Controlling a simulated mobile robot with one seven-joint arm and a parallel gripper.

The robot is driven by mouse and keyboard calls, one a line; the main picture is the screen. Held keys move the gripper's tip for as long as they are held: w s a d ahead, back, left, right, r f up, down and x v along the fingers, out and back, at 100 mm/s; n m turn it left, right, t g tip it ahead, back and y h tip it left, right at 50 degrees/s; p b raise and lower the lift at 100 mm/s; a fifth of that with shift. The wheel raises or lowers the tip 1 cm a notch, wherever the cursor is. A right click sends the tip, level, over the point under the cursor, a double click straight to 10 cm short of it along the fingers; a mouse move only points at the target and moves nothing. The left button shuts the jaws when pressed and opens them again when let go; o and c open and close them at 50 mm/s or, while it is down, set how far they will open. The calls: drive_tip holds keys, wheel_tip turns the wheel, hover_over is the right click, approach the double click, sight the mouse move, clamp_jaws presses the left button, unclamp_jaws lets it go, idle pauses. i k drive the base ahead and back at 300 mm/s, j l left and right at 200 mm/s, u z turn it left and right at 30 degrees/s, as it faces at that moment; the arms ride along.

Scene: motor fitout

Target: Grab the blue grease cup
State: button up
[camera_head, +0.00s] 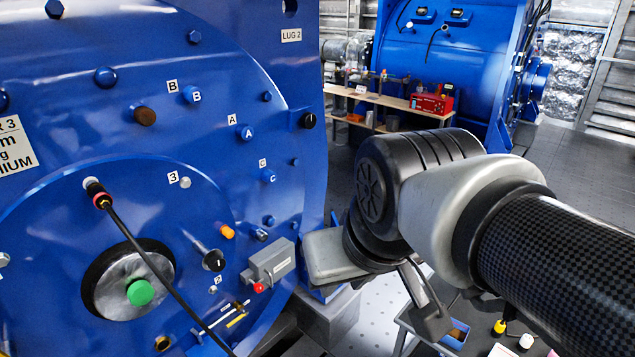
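The big blue motor housing (60,110) fills the left. Which blue part is the grease cup I cannot tell.
A black cable (150,262) hangs across the motor face. A grey box (268,262) with a red knob juts out at the lower right of the face. A wooden shelf (412,107) with a red toolbox (432,103) stands behind my arm. A tray of small items (455,334) lies lower right.

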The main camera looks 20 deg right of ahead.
sight(454, 334)
drive_tip(key=z, duration=1.55)
